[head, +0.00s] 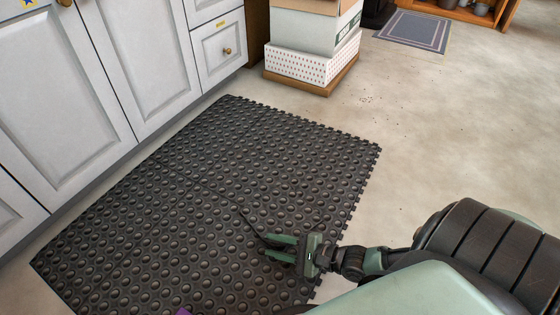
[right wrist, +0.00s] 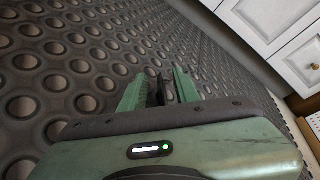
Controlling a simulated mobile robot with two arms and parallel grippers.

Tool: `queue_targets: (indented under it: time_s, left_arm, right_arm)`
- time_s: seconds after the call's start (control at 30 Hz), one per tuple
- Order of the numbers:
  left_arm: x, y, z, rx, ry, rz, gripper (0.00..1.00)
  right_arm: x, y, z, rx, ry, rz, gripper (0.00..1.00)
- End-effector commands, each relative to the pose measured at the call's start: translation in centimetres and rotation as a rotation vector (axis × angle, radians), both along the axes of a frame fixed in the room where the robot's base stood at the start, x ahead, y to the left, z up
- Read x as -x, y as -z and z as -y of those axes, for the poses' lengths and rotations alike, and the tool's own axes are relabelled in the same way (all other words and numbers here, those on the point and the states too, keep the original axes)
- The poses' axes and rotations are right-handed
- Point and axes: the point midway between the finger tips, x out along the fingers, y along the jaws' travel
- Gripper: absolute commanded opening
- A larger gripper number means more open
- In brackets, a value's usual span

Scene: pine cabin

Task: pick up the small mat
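A black rubber mat (head: 180,215) with round bumps and toothed edges covers the floor beside the cabinets. It also fills much of the right wrist view (right wrist: 60,80). A much smaller grey-blue mat (head: 414,30) with a striped border lies flat far off at the upper right. My right gripper (head: 272,247) is low over the black mat near its right edge, far from the grey-blue mat. Its green fingers (right wrist: 160,85) stand a little apart with something dark between them. I cannot tell if that is mat or finger pads. A thin dark line on the mat runs up to the fingers. My left gripper is not in view.
White cabinets (head: 90,80) line the left side. Stacked boxes (head: 312,35) stand on a wooden base beyond the black mat. A wooden shelf (head: 490,12) with pots is at the far upper right. The concrete floor (head: 440,120) on the right is clear.

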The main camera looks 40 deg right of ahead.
Motion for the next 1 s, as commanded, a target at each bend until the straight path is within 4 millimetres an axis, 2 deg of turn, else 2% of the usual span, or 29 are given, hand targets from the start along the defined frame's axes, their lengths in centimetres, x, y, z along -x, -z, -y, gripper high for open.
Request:
queue_targets:
  time_s: [0.2,0.23,0.33,1.0]
  left_arm:
    - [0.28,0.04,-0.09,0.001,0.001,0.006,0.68]
    - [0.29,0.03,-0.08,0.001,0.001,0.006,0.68]
    - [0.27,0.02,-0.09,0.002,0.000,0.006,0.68]
    - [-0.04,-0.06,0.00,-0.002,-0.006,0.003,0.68]
  right_arm:
    - [-0.12,-0.05,-0.11,0.000,-0.001,-0.001,0.31]
    - [-0.12,-0.05,-0.10,0.000,-0.001,-0.001,0.29]
    - [-0.11,-0.04,-0.10,0.000,-0.001,-0.001,0.01]
    - [-0.07,-0.02,-0.10,0.000,-0.001,-0.001,0.00]
